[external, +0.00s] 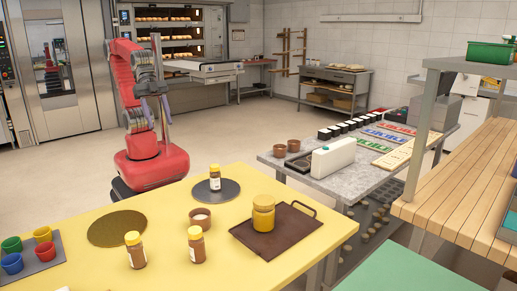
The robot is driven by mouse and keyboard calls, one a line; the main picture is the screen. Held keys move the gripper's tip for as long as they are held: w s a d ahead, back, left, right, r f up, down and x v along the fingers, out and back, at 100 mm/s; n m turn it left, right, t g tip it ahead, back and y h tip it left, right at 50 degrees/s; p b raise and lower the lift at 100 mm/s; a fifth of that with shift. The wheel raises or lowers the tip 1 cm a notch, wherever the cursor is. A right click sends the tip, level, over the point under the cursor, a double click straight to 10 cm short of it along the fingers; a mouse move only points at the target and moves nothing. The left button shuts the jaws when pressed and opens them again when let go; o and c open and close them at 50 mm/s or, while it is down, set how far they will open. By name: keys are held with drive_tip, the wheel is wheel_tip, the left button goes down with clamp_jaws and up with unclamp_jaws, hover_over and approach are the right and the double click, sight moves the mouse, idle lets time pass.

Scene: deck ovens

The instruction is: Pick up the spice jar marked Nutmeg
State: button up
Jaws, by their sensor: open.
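Three small jars with yellow lids and brown contents are on the yellow table. One jar (135,252) stands at the front left, another (196,246) to its right, and a third (215,178) on a dark round plate (230,194) at the back. A larger yellow-lidded jar (263,215) stands on a brown tray (270,243). The labels are too small to read, so I cannot tell which jar is Nutmeg. My gripper (154,110) is open and empty, raised above my red base beyond the table's far edge, apart from all jars.
A small round bowl (200,218) and a brown round mat (117,228) lie among the jars. Coloured cups (43,234) stand on a grey tray at the left. A grey counter (290,160) with cups and a white container (340,156) is to the right. Deck ovens stand behind.

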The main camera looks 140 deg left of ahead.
drive_tip(key=shift+o, duration=0.3)
drive_tip(key=w+d+f+m+t+h, duration=0.15)
drive_tip(key=w+d, duration=0.45)
drive_tip(key=w, duration=0.7)
drive_tip(key=m+t+h, duration=0.1)
drive_tip(key=t+h, duration=0.1)
drive_tip(key=t, duration=0.4)
approach(134, 244)
drive_tip(key=s+f, duration=0.2)
drive_tip(key=f, duration=0.1)
drive_tip(key=shift+s+f, duration=0.15)
drive_tip(key=shift+s, duration=0.05)
drive_tip(key=shift+x, duration=4.35)
drive_tip(key=shift+a, duration=0.1)
